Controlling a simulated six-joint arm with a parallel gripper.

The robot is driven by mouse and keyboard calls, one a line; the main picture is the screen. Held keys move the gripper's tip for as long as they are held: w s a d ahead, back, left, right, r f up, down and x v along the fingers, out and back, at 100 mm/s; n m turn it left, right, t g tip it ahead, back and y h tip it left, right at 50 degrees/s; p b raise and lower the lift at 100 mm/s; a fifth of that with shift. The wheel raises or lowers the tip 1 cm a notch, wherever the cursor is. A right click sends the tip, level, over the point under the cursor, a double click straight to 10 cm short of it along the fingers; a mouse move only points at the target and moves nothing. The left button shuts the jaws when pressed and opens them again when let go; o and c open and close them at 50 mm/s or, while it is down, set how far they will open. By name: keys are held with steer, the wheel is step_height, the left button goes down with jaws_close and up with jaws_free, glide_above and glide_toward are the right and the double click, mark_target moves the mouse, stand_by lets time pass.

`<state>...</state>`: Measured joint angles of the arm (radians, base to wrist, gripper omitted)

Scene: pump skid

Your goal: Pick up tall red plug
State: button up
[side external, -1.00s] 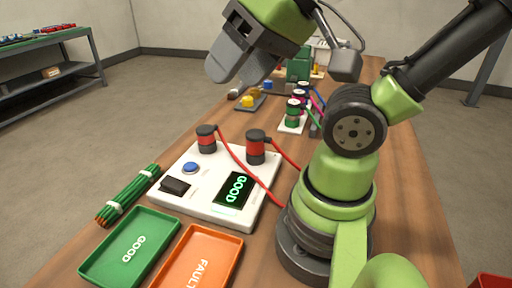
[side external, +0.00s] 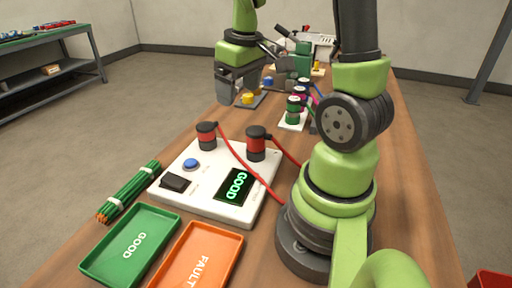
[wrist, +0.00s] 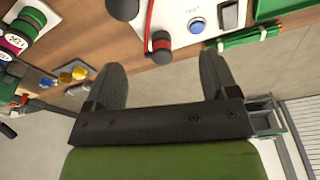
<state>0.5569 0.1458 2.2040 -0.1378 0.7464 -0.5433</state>
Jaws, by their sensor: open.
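Two red plugs with black tops stand upright on the white tester box (side external: 200,205): a left one (side external: 207,138) and a right one (side external: 256,146), each with a red cable. I cannot tell for sure which one is the tall one. My gripper (side external: 236,97) is open and empty, above and behind the box in the side view. In the wrist view one red plug (wrist: 160,45) shows beyond the gap between the fingers of my gripper (wrist: 160,70). A dark round top (wrist: 122,8) sits at the upper edge.
A green GOOD tray (side external: 105,265) and an orange FAULTY tray (side external: 233,255) lie in front of the box. A green wire bundle (side external: 130,190) lies left of it. Yellow and blue parts (side external: 248,99) are near my gripper.

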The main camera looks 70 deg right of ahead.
steer(key=g, duration=0.2)
glide_toward(256, 140)
steer(key=shift+w+d+f+y, duration=0.15)
steer(key=shift+w+d+f, duration=0.15)
steer(key=shift+d, duration=0.3)
steer(key=shift+w+d+f+y, duration=0.15)
steer(key=shift+d+f, duration=0.15)
steer(key=shift+d, duration=0.3)
steer(key=shift+n, duration=0.3)
step_height(256, 140, down, 4)
steer(key=shift+s+d+f, duration=0.1)
steer(key=shift+d+f, duration=0.05)
steer(key=shift+f, duration=0.05)
steer(key=shift+s+f, duration=0.1)
steer(key=shift+f, duration=2.9)
steer(key=shift+c, duration=0.3)
steer(key=c, duration=1)
